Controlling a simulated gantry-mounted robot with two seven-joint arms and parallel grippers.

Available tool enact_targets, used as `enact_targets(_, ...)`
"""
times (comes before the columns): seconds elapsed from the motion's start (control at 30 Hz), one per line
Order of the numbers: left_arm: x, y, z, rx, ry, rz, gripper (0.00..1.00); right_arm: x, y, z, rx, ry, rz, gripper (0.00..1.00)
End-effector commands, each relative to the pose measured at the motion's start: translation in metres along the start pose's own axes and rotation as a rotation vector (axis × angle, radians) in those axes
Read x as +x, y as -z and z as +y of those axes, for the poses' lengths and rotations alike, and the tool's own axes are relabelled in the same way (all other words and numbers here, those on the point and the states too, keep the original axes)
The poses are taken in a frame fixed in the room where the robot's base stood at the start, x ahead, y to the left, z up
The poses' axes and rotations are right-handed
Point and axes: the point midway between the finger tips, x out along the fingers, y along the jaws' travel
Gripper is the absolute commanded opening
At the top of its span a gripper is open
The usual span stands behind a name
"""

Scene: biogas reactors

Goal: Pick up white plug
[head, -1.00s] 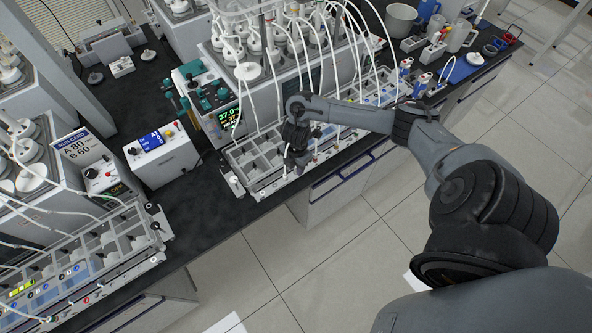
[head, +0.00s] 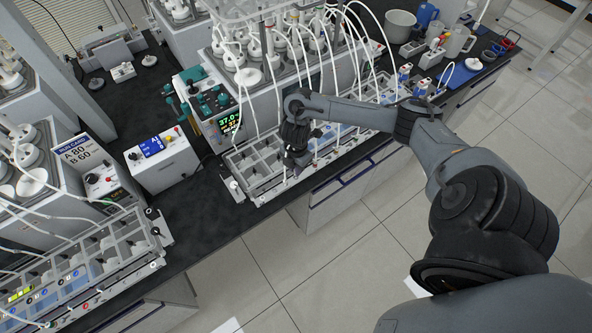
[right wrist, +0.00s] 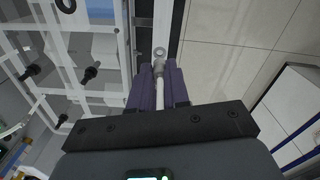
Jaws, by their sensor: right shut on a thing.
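My right gripper (head: 292,171) is over the front edge of the grey compartment rack on the bench, pointing down. In the right wrist view its two dark purplish fingers (right wrist: 158,88) are shut on the white plug (right wrist: 159,60). The plug is a small pale piece with a round end that sticks out past the fingertips, and a white stem between the fingers. In the head view the plug is too small and too covered by the gripper to make out. My left gripper is not in view.
The grey rack (head: 250,187) has several open compartments. White tubes hang over it from the reactor bottles behind. A white box (head: 163,160) stands further left. Open floor lies in front.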

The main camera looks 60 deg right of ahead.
Motion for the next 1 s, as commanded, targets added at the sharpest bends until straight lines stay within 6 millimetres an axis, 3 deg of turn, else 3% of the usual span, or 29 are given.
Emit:
enact_targets(0.03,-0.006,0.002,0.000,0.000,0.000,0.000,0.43,-0.015,-0.001,0.002,-0.003,-0.005,-0.004,0.00)
enact_targets(0.3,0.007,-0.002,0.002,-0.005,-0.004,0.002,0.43,-0.042,-0.057,-0.018,0.000,0.002,-0.009,0.00)
enact_targets(0.5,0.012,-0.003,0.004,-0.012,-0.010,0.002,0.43,-0.062,-0.088,-0.027,0.001,0.002,-0.006,0.00)
enact_targets(0.73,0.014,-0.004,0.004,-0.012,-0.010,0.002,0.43,-0.075,-0.106,-0.033,0.001,0.002,-0.004,0.00)
enact_targets(1.0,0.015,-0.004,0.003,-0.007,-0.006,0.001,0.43,-0.080,-0.112,-0.034,-0.001,0.000,-0.001,0.00)
